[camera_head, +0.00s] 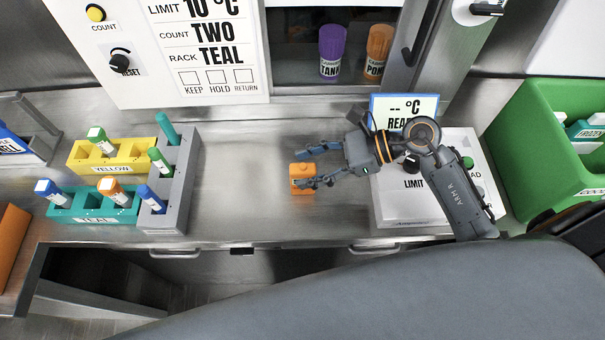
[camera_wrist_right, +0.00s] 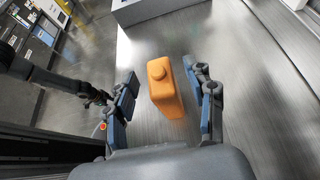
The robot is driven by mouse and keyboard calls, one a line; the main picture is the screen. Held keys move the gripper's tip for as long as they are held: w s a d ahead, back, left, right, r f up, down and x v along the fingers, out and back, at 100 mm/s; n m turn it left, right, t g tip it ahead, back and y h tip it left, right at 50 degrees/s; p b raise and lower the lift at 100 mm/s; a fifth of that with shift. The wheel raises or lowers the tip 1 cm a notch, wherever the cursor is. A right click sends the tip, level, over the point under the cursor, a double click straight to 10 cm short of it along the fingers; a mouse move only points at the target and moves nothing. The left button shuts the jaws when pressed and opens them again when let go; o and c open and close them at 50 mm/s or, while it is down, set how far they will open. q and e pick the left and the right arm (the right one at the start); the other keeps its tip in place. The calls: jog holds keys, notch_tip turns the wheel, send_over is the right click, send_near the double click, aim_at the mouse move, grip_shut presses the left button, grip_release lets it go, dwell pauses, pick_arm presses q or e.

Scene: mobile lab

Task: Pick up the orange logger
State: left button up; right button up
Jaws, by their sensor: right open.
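The orange logger (camera_head: 302,178) is a small block with a round button on top, standing on the steel counter. My right gripper (camera_head: 312,165) comes in from the right, and its open fingers reach to either side of the logger in the head view. In the right wrist view the logger (camera_wrist_right: 165,88) shows between the two open fingers of my right gripper (camera_wrist_right: 167,104), with gaps on both sides, so it is not gripped.
Yellow (camera_head: 113,167) and teal (camera_head: 88,215) racks and a grey rack (camera_head: 180,185) with capped tubes stand left. A white device (camera_head: 395,205) with a screen sits right of the logger, under my arm. A green crate (camera_head: 530,130) is farther right. The counter (camera_head: 245,160) around the logger is clear.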

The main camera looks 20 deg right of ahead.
grip_shut()
dwell(0.4)
